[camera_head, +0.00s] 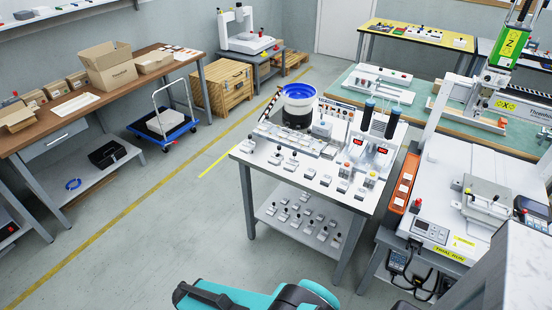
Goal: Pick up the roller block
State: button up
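Several small pale blocks, some with dark knobs or pins, stand on the white workbench (247,158). More small blocks stand on its lower shelf (270,225). At this size I cannot tell which of them is the roller block. Teal and dark parts of my own body show at the bottom edge of the head view. I cannot make out my gripper's fingers in this view, and no block is seen held.
A blue-and-white bowl feeder (299,92) stands at the bench's back. A white machine (440,215) is close at the right. A wooden bench (60,113) with cartons and a blue trolley (160,127) are at the left. Floor left of the workbench is clear.

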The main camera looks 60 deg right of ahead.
aim_at(276, 158)
jog(key=z, duration=0.05)
jog(key=i, duration=0.95)
jog(key=u, duration=0.05)
